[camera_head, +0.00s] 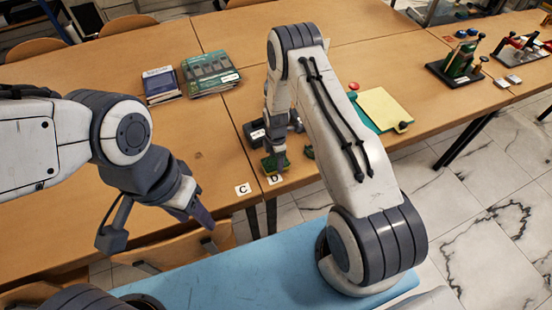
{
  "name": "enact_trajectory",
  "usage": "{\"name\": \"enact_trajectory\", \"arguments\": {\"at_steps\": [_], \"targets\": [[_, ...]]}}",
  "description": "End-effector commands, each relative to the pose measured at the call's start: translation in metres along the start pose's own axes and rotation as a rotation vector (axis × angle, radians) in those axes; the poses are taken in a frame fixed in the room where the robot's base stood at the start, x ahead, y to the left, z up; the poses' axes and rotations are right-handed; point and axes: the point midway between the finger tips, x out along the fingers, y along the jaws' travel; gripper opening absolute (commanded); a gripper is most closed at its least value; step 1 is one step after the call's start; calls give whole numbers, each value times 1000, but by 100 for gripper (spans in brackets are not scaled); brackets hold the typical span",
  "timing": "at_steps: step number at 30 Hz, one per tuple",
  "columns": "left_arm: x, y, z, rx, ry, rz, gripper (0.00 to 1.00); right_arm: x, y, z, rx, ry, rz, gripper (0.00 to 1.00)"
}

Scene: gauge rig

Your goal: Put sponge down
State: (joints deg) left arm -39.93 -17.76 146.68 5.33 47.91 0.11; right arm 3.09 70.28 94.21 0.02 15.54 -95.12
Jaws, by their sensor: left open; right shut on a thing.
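The sponge (270,165), a small green and yellow block, is at the front edge of the table, just behind the card marked D (275,179). My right gripper (274,153) points down and is shut on it; the arm and fingers hide part of it. I cannot tell whether the sponge touches the tabletop. My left gripper (157,226) is open and empty, in front of the table's edge, left of and nearer than the sponge.
A card marked C (242,189) lies left of D. A small dark device (256,133) is just behind the sponge. A yellow pad (384,108) lies to the right. The left table is largely clear.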

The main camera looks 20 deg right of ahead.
Motion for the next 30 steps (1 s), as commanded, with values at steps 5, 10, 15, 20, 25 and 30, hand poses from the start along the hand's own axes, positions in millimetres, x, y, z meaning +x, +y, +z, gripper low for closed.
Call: {"name": "enact_trajectory", "arguments": {"at_steps": [5,10,15,20,25,30], "targets": [[2,0,0,0,0,0,50,2,0,0,0,0,0,18],[4,0,0,0,0,0,50,3,0,0,0,0,0,100],[3,0,0,0,0,0,50,3,0,0,0,0,0,100],[-1,0,0,0,0,0,50,-4,0,0,0,0,1,100],[10,-1,1,1,0,0,50,-26,1,0,0,0,5,100],[21,-2,1,1,0,0,50,-61,2,0,0,-1,6,100]]}}
